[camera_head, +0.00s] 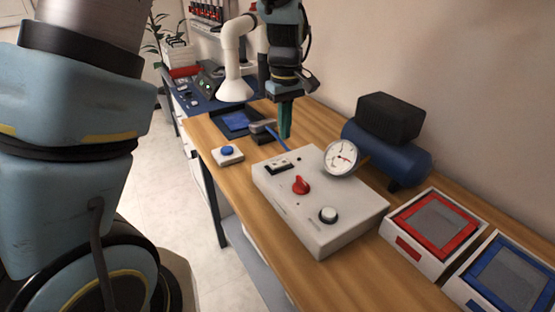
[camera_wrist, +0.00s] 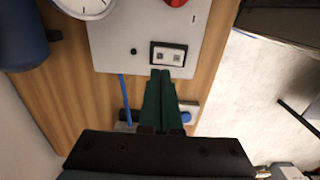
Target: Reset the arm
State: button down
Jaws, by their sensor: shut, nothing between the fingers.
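My gripper (camera_head: 285,120) shows in the head view at the end of my arm, pointing down above the wooden bench. Its two green fingers are closed together with nothing between them. In the wrist view the gripper (camera_wrist: 167,80) points toward the edge of the grey control box (camera_wrist: 122,22), close to its black switch panel (camera_wrist: 168,56). In the head view the control box (camera_head: 310,215) carries a red knob (camera_head: 301,185), a white round knob (camera_head: 328,214) and a dial gauge (camera_head: 341,158). The gripper is behind the box there.
A white box with a blue button (camera_head: 228,154) sits left of the control box. A blue tank with a black top (camera_head: 390,150) stands behind it. Red-framed (camera_head: 436,222) and blue-framed (camera_head: 508,274) trays lie at the right. A white fume arm (camera_head: 236,60) stands at the back.

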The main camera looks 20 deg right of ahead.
jog(key=s+a+r+m+t, duration=0.1)
jog(key=s+a+m, duration=0.2)
jog(key=a, duration=2.7)
jog(key=shift+s+t, duration=0.3)
jog(key=shift+s, duration=0.15)
jog(key=shift+a, duration=0.1)
